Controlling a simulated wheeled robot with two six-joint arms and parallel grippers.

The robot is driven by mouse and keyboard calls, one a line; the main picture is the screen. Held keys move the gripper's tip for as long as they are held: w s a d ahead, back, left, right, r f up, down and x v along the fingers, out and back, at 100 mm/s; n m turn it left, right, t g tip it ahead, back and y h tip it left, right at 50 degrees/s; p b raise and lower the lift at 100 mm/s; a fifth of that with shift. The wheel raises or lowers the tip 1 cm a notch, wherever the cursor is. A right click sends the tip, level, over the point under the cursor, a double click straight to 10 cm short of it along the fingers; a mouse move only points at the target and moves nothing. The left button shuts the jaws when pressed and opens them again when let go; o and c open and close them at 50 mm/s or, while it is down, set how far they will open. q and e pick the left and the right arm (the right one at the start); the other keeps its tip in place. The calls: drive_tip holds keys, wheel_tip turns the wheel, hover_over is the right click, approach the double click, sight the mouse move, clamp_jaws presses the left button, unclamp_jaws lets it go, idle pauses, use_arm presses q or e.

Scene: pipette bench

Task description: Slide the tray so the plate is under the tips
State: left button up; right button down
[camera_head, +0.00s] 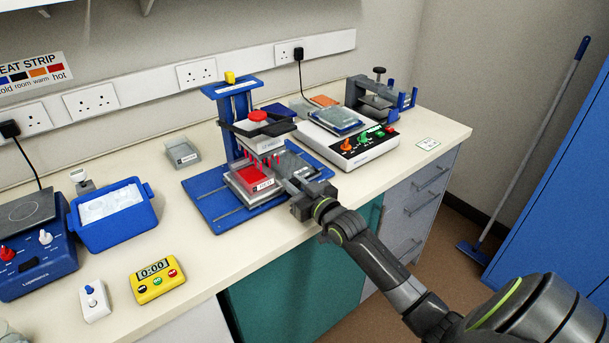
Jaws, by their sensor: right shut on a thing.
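The blue pipetting stand (232,88) holds a dark head with a red knob (257,116) and a row of pinkish-red tips (262,159) pointing down. The red plate (253,178) sits in the pale grey tray (250,197) on the stand's blue base, low and a little to the front left of the tips. I cannot tell exactly how the tips line up over it. My right gripper (288,185) reaches in from the right and is shut at the tray's right side; its fingertips are partly hidden. My left gripper is not in view.
A white heater unit with knobs (345,146) stands right of the stand, with a blue-and-grey clamp device (378,100) behind it. A blue ice box (114,213), yellow timer (156,280) and small grey tray (182,153) lie left. The bench front edge is close.

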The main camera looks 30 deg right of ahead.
drive_tip(key=a, duration=0.3)
drive_tip(key=a+p, duration=0.1)
drive_tip(key=a, duration=0.5)
drive_tip(key=shift+s, duration=0.4)
drive_tip(key=shift+a+f, duration=0.1)
drive_tip(key=shift+f, duration=0.1)
drive_tip(key=c, duration=1.5)
unclamp_jaws()
drive_tip(key=shift+o, duration=1.1)
drive_tip(key=shift+a, duration=0.25)
drive_tip(key=shift+s+d, duration=0.1)
drive_tip(key=shift+d, duration=0.05)
